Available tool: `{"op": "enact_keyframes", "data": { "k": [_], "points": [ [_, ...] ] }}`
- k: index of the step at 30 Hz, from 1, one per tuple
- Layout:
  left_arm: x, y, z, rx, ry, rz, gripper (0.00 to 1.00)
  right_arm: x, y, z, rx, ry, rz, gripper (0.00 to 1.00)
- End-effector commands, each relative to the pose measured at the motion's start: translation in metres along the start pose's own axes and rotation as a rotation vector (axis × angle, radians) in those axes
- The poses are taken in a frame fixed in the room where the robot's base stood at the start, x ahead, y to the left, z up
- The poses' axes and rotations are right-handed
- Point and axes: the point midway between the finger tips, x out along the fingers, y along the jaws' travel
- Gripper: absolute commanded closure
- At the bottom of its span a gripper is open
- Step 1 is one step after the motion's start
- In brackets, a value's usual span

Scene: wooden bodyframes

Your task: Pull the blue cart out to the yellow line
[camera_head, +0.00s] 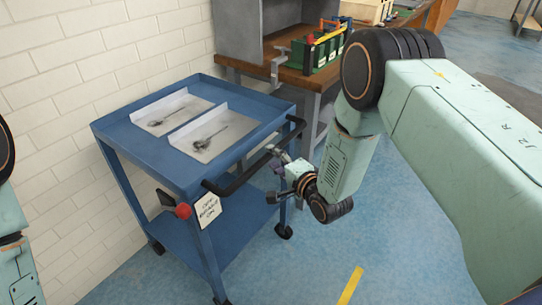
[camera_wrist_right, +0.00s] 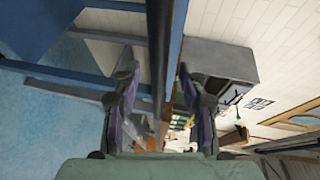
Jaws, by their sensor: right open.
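The blue cart (camera_head: 110,133) stands by the white brick wall in the head view, with a black handle bar (camera_head: 238,178) along its near right side. My right gripper (camera_head: 276,160) is at the far half of this bar, open. In the right wrist view the dark bar (camera_wrist_right: 159,45) runs between the two spread fingers of my right gripper (camera_wrist_right: 157,72); I cannot tell whether they touch it. A short yellow line (camera_head: 350,286) lies on the blue floor at the bottom, apart from the cart. Part of my left arm shows at the left edge; its gripper is out of view.
Two metal trays (camera_head: 213,132) lie on the cart top. A red knob (camera_head: 183,211) and a paper tag (camera_head: 208,208) are at its near corner. A wooden workbench (camera_head: 300,78) with a green toolbox (camera_head: 322,52) stands behind. Floor between cart and line is clear.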

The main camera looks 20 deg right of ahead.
Motion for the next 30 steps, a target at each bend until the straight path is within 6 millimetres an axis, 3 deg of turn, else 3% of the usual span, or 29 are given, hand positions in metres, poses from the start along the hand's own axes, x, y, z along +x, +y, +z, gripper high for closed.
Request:
{"op": "enact_keyframes", "data": {
  "k": [7,19,30],
  "points": [
    [0.008,0.000,0.000,0.000,0.000,0.000,1.00,0.029,0.002,-0.002,-0.001,-0.001,0.000,0.57],
    [0.008,0.000,0.000,0.000,0.000,0.000,1.00,0.034,0.001,-0.004,-0.001,0.001,0.002,0.58],
    [0.008,0.000,0.000,0.001,0.000,0.000,1.00,0.034,0.001,-0.004,-0.001,0.001,0.002,0.89]
  ]
}}
